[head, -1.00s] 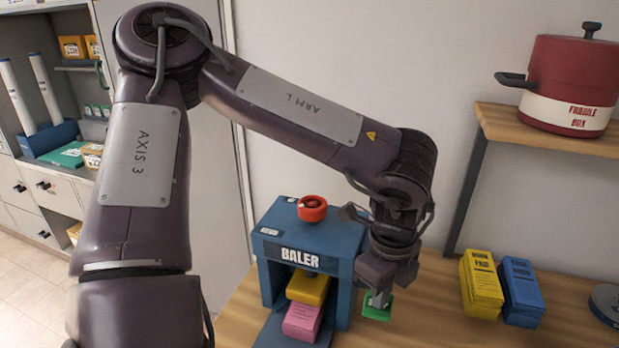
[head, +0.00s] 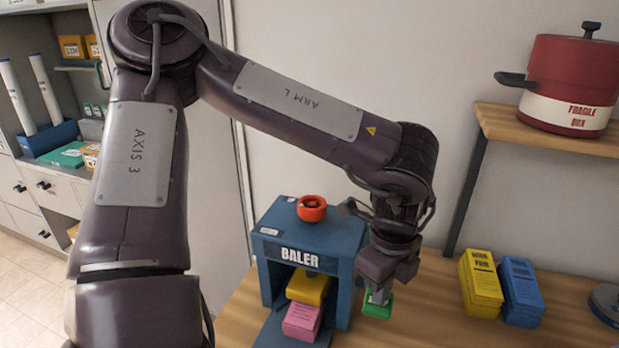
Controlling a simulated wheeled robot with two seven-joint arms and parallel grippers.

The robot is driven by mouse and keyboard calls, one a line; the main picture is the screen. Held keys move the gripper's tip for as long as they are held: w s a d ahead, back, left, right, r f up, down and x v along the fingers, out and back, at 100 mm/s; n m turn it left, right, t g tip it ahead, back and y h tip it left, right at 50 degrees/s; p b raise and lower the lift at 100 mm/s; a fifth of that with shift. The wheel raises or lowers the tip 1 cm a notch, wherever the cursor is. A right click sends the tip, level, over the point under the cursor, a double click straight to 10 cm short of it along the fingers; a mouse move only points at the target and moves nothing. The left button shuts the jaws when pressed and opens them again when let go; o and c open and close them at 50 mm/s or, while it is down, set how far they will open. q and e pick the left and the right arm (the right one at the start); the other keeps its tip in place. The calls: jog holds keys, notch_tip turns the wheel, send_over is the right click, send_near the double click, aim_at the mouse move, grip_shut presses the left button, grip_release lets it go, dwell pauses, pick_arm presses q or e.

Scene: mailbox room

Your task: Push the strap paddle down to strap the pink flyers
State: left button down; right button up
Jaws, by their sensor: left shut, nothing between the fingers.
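The blue baler (head: 312,232) stands on the wooden table. The pink flyers (head: 301,321) lie in its front opening, with a yellow block (head: 307,289) directly above them. A green paddle (head: 377,306) shows at the right side of the baler. My left gripper (head: 378,296) points down at the green paddle, its fingers shut with nothing held. The fingertips are at or just over the paddle; I cannot tell whether they touch. My right gripper is not in view.
A red ring-shaped knob (head: 312,208) sits on top of the baler. Yellow (head: 481,284) and blue (head: 521,292) stacks stand to the right, with a grey disc (head: 607,303) beyond them. A red pot (head: 568,80) stands on the wooden shelf (head: 545,135) above.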

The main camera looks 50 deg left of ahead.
pick_arm(q)
notch_tip(320, 180, up, 10)
jog(key=p, duration=0.5)
jog(key=shift+f, duration=0.25)
dwell(0.5)
